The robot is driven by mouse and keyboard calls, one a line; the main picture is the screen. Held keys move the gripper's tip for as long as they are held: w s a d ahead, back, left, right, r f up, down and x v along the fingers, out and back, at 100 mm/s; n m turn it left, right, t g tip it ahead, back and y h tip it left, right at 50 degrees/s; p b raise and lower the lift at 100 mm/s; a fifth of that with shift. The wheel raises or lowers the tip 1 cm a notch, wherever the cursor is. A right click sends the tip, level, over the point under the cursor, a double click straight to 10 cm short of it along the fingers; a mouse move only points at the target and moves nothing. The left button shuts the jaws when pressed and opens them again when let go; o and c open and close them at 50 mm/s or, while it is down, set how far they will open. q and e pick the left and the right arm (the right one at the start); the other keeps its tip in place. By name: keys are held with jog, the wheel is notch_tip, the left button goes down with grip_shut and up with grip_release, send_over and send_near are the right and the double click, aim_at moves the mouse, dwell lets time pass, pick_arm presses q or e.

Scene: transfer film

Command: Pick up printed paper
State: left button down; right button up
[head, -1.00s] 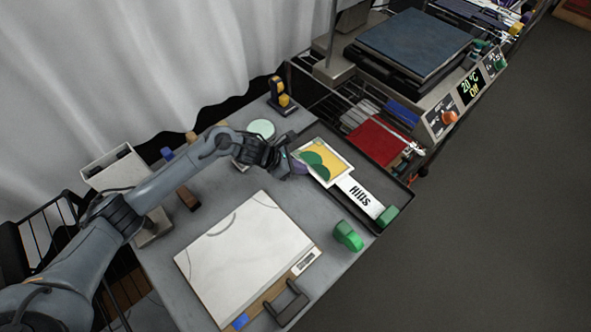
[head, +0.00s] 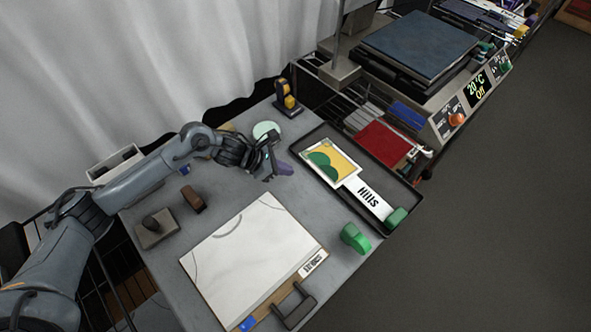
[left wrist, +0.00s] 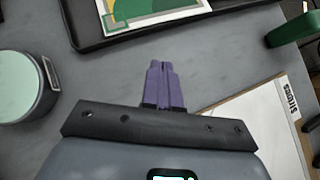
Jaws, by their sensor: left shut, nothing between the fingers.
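The printed paper (head: 333,162), with yellow and green shapes, lies in a black tray (head: 312,194) on the grey table. A white strip reading "Hills" lies beside it in the tray. Part of the paper also shows at the top of the left wrist view (left wrist: 150,10). My left gripper (head: 276,174), with purple fingers, is shut and empty over the table, left of the tray and apart from the paper. Its closed fingers show in the left wrist view (left wrist: 164,70). My right gripper is in neither view.
A clipboard with a white sheet (head: 250,250) lies in front. A green tape dispenser (head: 354,238) stands to its right. A round pale-green-lidded jar (head: 267,130) stands behind my gripper. A heat press (head: 415,50) stands on the rack at the back right.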

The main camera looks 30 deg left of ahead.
pick_arm(q)
jog(key=c, duration=1.8)
grip_release()
jog(key=v, duration=0.5)
jog(key=shift+d+r+p, duration=0.1)
jog(key=shift+d+p, duration=0.05)
jog(key=shift+p, duration=0.15)
jog(key=o, duration=0.5)
jog(key=shift+s+a+r, duration=0.15)
jog(key=shift+a+r, duration=0.05)
jog(key=shift+r, duration=0.1)
jog(key=o, duration=0.7)
jog(key=shift+c, duration=0.2)
jog(key=shift+n, duration=0.3)
